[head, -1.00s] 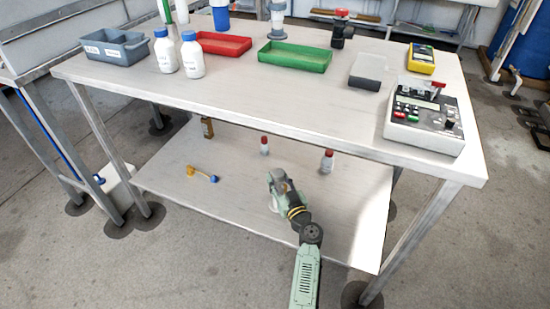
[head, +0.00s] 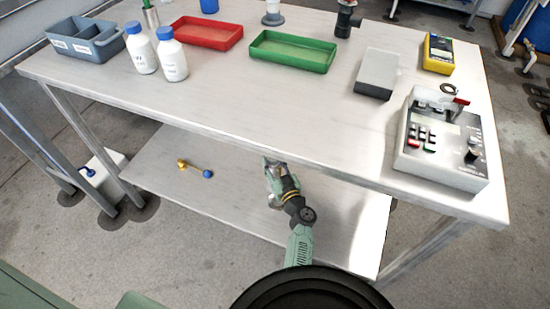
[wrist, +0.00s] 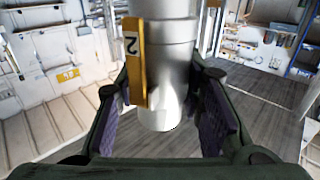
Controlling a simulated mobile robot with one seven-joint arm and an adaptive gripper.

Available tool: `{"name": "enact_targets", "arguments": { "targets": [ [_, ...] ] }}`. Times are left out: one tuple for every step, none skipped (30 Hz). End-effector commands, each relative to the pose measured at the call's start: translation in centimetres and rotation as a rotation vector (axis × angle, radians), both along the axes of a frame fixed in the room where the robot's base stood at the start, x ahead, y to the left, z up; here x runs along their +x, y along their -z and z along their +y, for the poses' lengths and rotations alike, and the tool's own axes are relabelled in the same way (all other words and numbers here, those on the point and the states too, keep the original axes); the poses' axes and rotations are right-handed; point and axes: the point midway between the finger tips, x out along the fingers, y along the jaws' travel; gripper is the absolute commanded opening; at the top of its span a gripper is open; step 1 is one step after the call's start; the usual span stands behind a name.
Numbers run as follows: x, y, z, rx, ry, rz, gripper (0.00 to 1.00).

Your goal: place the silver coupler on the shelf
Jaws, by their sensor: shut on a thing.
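The silver coupler (wrist: 165,50) is a smooth, stepped metal cylinder in the wrist view, with a yellow tag numbered 2 beside it. My gripper (wrist: 162,110) is shut on it, with a dark purple-padded finger on each side. In the head view my gripper (head: 273,170) reaches in just below the front edge of the tabletop, over the lower shelf (head: 235,210). The coupler cannot be made out there. I cannot tell its height above the shelf.
A yellow-and-blue piece (head: 195,168) lies on the shelf's left part. The tabletop (head: 215,90) overhangs the shelf and hides its back. A control box (head: 440,145), a green tray (head: 290,55) and bottles (head: 172,58) stand above. The shelf's front middle looks clear.

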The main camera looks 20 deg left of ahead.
Motion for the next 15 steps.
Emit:
{"name": "enact_targets", "arguments": {
  "targets": [
    [-0.41,0.53,0.04,0.002,-0.001,-0.001,0.0],
    [-0.57,0.69,0.05,0.002,-0.001,-0.001,0.0],
    [-0.7,0.8,0.05,0.002,-0.001,-0.002,0.0],
    [-0.72,0.82,0.05,0.001,-0.001,-0.003,0.0],
    [-0.73,0.81,0.04,0.002,-0.001,-0.004,0.0],
    [-0.72,0.78,0.05,0.002,-0.001,-0.004,0.0],
    [-0.71,0.77,0.05,0.001,-0.001,-0.004,0.0],
    [-0.71,0.77,0.05,0.002,-0.001,-0.004,0.0],
    [-0.71,0.76,0.05,0.002,-0.001,-0.004,0.0],
    [-0.7,0.78,0.04,0.002,-0.001,-0.004,0.0],
    [-0.7,0.83,0.04,0.002,-0.001,-0.004,0.0],
    [-0.7,0.95,0.04,0.002,-0.001,-0.004,0.0],
    [-0.7,1.04,0.04,0.002,-0.001,-0.004,0.0],
    [-0.7,1.11,0.04,0.002,-0.001,-0.004,0.0],
    [-0.74,1.13,0.02,0.0,0.0,-0.001,0.36]
  ]
}}
